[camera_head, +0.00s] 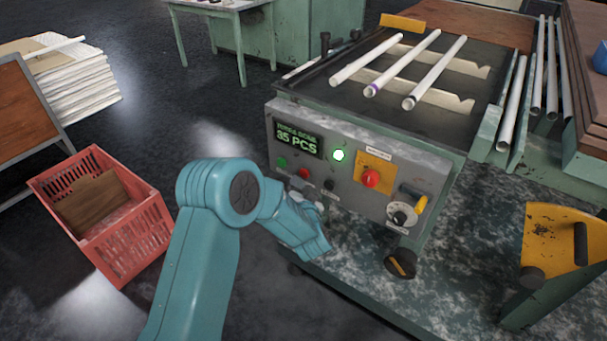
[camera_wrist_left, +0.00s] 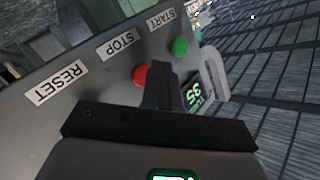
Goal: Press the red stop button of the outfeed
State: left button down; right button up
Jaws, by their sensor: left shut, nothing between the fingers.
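The outfeed's grey control panel (camera_head: 345,165) stands at the centre of the head view. Its small red stop button (camera_head: 303,173) sits between a green start button (camera_head: 282,161) and a black button (camera_head: 328,184). In the wrist view the red button (camera_wrist_left: 139,75) is below the STOP label (camera_wrist_left: 120,44), with the green button (camera_wrist_left: 179,46) by START. My left gripper (camera_wrist_left: 161,70) is shut and empty, its fingertips right beside the red button and overlapping its edge in the picture. I cannot tell whether they touch it. My right gripper is not in view.
A larger red button (camera_head: 370,178) on a yellow plate sits further right on the panel. A red crate (camera_head: 135,232) stands left on the floor.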

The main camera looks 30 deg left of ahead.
pick_arm(q)
jog(key=shift+w, duration=0.15)
jog(key=shift+w, duration=0.3)
jog(key=shift+w+d, duration=0.1)
jog(key=shift+w, duration=0.4)
dwell(0.7)
jog(key=shift+s, duration=0.9)
jog(key=shift+s, duration=0.1)
jog(key=s, duration=0.4)
jog(key=shift+s+a+b, duration=0.3)
jog(key=shift+s, duration=0.1)
dwell(0.5)
